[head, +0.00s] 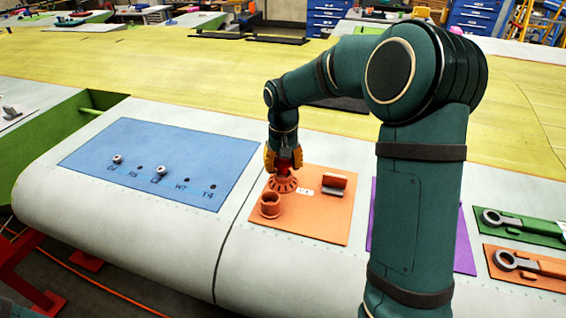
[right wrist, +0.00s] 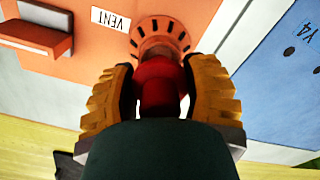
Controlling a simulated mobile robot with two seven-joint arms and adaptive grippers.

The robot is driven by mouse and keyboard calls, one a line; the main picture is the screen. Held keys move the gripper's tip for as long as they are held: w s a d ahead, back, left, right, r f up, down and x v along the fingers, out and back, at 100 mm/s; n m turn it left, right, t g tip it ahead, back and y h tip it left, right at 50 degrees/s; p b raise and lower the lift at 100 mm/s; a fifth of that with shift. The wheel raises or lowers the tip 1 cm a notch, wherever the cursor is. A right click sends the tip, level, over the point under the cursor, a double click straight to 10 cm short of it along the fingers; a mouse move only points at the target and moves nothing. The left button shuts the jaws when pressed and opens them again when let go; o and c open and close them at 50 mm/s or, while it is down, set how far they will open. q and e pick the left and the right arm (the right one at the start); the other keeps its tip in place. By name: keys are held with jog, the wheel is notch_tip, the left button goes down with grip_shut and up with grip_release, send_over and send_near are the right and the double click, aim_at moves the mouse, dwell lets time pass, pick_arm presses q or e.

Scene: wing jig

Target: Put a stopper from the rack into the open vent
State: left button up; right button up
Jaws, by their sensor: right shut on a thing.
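My right gripper (head: 284,160) is shut on a red stopper (right wrist: 160,85), with a yellow finger on each side. The vent (head: 283,184) is an orange round flange with dark slots on the orange panel (head: 325,224); it also shows in the right wrist view (right wrist: 160,27). The stopper is over the vent's middle and hides it, so I cannot tell whether its lower end is inside. A VENT label (right wrist: 111,19) lies beside the vent. An orange block with a raised back (head: 333,184), perhaps the rack, stands to the right; no stopper shows on it. My left gripper is not in view.
A blue panel (head: 130,165) with holes and two small knobs lies left. A purple panel (head: 464,250) and tool holders (head: 525,228) lie right. The grey wing surface between is clear.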

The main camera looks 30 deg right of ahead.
jog(key=shift+f+b, duration=0.8)
jog(key=shift+f, duration=0.65)
dwell(0.5)
jog(key=o, duration=1.2)
jog(key=shift+r, duration=0.15)
notch_tip(320, 180, up, 12)
jog(key=shift+f, duration=0.1)
